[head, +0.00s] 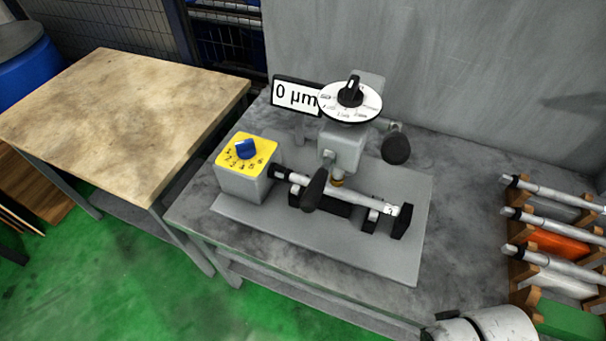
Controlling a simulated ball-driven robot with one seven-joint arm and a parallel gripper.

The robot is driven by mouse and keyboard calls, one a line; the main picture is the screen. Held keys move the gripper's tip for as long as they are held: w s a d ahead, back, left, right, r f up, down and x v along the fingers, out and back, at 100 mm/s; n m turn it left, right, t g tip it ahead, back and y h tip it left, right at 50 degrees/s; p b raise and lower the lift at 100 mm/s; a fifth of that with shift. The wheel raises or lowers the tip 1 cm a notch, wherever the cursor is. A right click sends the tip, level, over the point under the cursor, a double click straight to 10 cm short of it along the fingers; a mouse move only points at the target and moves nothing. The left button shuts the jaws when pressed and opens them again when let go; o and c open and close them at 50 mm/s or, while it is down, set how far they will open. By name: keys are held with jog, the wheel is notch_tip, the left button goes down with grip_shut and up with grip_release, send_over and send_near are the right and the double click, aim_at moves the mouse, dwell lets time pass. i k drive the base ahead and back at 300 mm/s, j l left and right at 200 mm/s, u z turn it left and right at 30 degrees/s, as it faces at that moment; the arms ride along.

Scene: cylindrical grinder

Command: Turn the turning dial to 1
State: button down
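A blue dial knob (246,149) sits on the yellow top (232,160) of a grey box at the left of the grinder. Black numbers are printed around the front of the knob; which one it points at is too small to tell. A second dial, a white disc (363,112) with small black markings and a black knob (351,91), stands on top of the grinder head. A white sign (296,95) beside it reads "0 µm". My gripper is not in view; white rounded parts at the bottom right seem to be my arm.
The grinder's grey base plate (265,233) stands on a grey table. A shaft (345,193) lies across it, with a black handle (315,190) in front. A rack with several shafts (555,238) is at right. A wooden-topped table (120,110) at left is bare.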

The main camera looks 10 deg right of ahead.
aim_at(245, 149)
jog(key=i+j+u, duration=0.1)
jog(key=j+u, duration=0.15)
jog(key=u, duration=0.15)
jog(key=i+j+u, duration=0.15)
jog(key=u, duration=0.3)
jog(key=i+j+u, duration=0.2)
jog(key=u, duration=0.2)
